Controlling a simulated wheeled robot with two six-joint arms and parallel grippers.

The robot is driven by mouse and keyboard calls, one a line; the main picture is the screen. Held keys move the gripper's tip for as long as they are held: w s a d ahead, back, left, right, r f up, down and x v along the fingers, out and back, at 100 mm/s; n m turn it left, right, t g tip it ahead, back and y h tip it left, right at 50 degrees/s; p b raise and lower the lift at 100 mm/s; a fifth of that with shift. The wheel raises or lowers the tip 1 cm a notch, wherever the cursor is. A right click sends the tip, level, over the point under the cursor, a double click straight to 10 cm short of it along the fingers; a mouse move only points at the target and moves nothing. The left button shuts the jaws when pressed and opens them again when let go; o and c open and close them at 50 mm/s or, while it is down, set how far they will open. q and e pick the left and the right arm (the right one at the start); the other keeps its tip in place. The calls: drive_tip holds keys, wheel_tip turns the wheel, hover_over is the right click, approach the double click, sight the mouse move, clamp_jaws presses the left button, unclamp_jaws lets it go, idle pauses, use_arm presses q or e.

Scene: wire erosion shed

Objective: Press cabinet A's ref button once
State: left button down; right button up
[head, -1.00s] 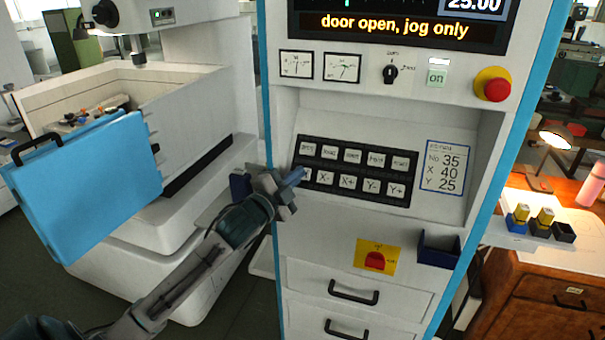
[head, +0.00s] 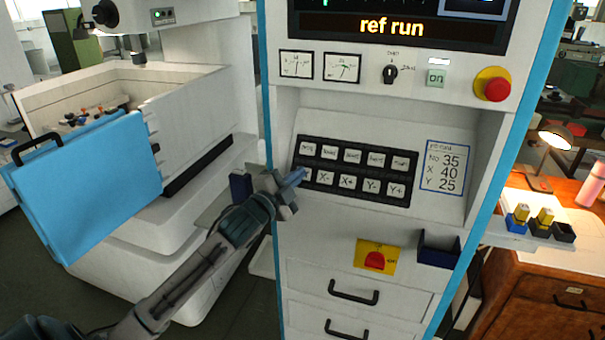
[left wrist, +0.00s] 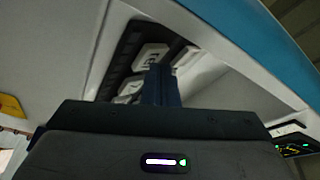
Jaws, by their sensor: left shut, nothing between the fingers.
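A white control cabinet (head: 300,250) with blue edges stands in the middle of the head view. I see no letter A on it. Its black keypad (head: 359,170) has two rows of pale keys. My left gripper (head: 300,174) is shut and empty, its tips at the left end of the lower row. They partly hide the key there. In the left wrist view, a key that seems to read "ref" (left wrist: 150,57) lies just beyond the fingers (left wrist: 162,85). I cannot tell whether they touch it. The display (head: 391,27) reads "ref run". My right gripper is not in view.
A red stop button (head: 495,85) and a green "on" button (head: 436,77) sit above the keypad. A red switch on a yellow plate (head: 375,260) and a dark blue bin (head: 438,250) are below it. A blue door (head: 90,185) hangs on the machine at left.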

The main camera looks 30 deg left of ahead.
use_arm(q)
drive_tip(key=shift+s+r, duration=0.1)
drive_tip(key=shift+r, duration=0.05)
drive_tip(key=shift+s+d+r+p, duration=0.15)
drive_tip(key=shift+s+r+p, duration=0.2)
drive_tip(key=shift+s+p, duration=0.15)
drive_tip(key=s+r+p, duration=0.1)
drive_tip(key=s, duration=0.1)
drive_tip(key=s+d+r+p, duration=0.1)
drive_tip(key=s+r, duration=0.1)
idle(0.4)
drive_tip(key=shift+f, duration=0.15)
idle(0.5)
